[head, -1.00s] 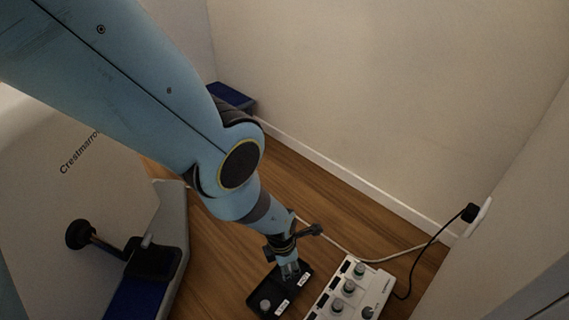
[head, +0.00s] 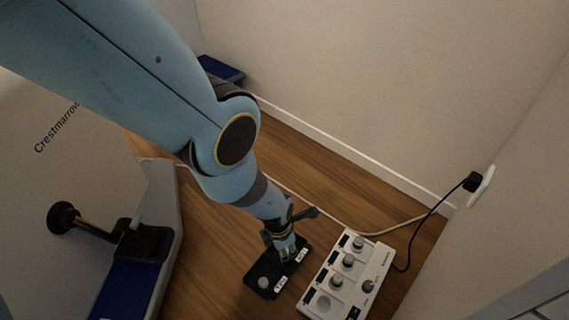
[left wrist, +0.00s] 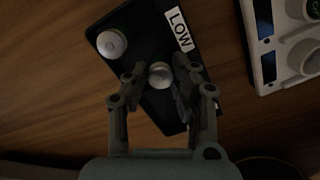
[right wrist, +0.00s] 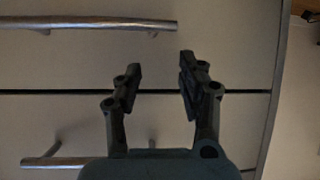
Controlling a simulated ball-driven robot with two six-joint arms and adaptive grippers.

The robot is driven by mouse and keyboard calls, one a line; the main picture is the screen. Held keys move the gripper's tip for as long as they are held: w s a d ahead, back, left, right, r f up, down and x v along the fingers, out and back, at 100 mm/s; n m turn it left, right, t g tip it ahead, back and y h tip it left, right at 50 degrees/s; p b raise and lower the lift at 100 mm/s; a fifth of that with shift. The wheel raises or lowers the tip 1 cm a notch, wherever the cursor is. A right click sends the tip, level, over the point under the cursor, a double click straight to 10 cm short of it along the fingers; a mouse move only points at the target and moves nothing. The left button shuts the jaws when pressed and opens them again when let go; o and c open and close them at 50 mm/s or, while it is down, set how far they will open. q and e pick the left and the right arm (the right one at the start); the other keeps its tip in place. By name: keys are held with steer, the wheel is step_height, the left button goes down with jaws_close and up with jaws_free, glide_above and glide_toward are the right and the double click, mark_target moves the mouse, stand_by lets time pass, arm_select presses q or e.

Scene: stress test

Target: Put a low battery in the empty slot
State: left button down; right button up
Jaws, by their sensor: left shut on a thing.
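A black tray (head: 271,268) with white labels lies on the floor; in the left wrist view one label reads LOW. My left gripper (head: 284,252) points down over the tray's far end. In the left wrist view my left gripper is shut on a round, silvery-topped battery (left wrist: 160,74); I cannot tell whether it is raised from the tray. A second battery (left wrist: 112,43) sits in the tray's other end. The white charger (head: 350,297) stands to the right, with three batteries in a row and an empty round slot (head: 323,303) at its near end. My right gripper (right wrist: 160,72) is open and empty.
The charger has a dark knob (head: 368,285), and a black cable runs from it to a wall plug (head: 472,182). A pale cable crosses the floor behind. Walls close in at the back and right. Drawers with bar handles (right wrist: 95,24) face my right gripper.

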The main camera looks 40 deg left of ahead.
arm_select(q)
steer(key=shift+f, duration=0.1)
arm_select(e)
steer(key=shift+w+r, duration=0.2)
steer(key=shift+w, duration=0.05)
steer(key=shift+w+r, duration=0.1)
arm_select(q)
steer(key=c, duration=1.1)
jaws_free()
arm_select(e)
steer(key=shift+w+r+t, duration=0.15)
steer(key=shift+t, duration=0.15)
